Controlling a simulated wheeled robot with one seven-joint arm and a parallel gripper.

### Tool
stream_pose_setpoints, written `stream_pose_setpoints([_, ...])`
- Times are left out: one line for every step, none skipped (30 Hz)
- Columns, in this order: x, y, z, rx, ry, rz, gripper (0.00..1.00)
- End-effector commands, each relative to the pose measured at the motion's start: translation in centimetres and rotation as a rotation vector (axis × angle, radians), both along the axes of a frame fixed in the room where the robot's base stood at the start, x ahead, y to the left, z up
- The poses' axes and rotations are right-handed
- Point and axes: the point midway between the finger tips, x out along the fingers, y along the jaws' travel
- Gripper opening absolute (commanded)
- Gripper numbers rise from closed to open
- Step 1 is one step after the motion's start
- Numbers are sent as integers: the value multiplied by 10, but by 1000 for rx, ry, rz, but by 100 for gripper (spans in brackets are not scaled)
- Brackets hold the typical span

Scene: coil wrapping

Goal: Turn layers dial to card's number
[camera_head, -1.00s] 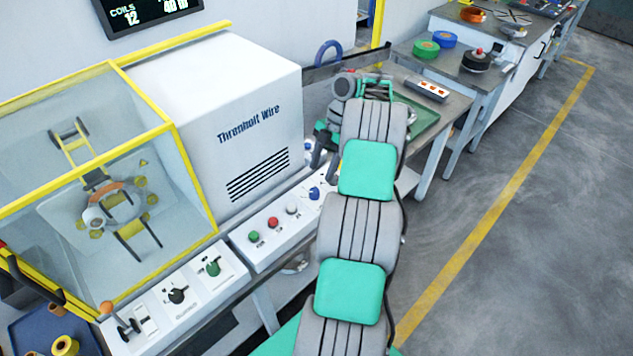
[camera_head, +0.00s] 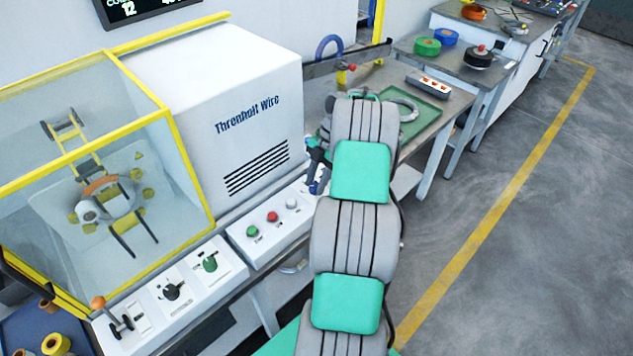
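My gripper (camera_head: 317,178) points down at the right end of the white control panel (camera_head: 262,237), where a blue dial stood in view earlier. The gripper and arm now cover most of that spot, so I cannot tell whether the fingers touch the dial or how far apart they are. On the left panel are a black dial (camera_head: 171,292) and a green dial (camera_head: 210,263). The dial labels are too small to read, so I cannot tell which is the layers dial. I cannot make out a card with a number.
Green (camera_head: 252,231), red (camera_head: 272,216) and white (camera_head: 292,203) buttons line the panel beside my gripper. A lever with an orange knob (camera_head: 98,302) stands far left. The yellow-framed guard (camera_head: 188,170) and white machine housing (camera_head: 225,95) rise behind. A green tray (camera_head: 425,112) lies on the right bench.

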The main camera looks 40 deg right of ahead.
Motion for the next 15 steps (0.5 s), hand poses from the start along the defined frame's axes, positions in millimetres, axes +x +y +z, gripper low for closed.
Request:
stream_pose_setpoints([0, 0, 0, 0, 0, 0, 29])
stream_pose_setpoints([0, 0, 0, 0, 0, 0, 26])
stream_pose_setpoints([0, 0, 0, 0, 0, 0, 23])
stream_pose_setpoints([0, 0, 0, 0, 0, 0, 21])
stream_pose_setpoints([0, 0, 0, 0, 0, 0, 18])
stream_pose_setpoints([0, 0, 0, 0, 0, 0, 15])
stream_pose_setpoints([0, 0, 0, 0, 0, 0, 12])
stream_pose_setpoints([0, 0, 0, 0, 0, 0, 10])
stream_pose_setpoints([0, 0, 0, 0, 0, 0, 7])
stream_pose_setpoints([0, 0, 0, 0, 0, 0, 4])
stream_pose_setpoints([0, 0, 0, 0, 0, 0, 2])
stream_pose_setpoints([0, 0, 0, 0, 0, 0, 0])
stream_pose_setpoints([0, 0, 0, 0, 0, 0, 0])
stream_pose_setpoints([0, 0, 0, 0, 0, 0, 0])
stream_pose_setpoints([0, 0, 0, 0, 1, 0, 0])
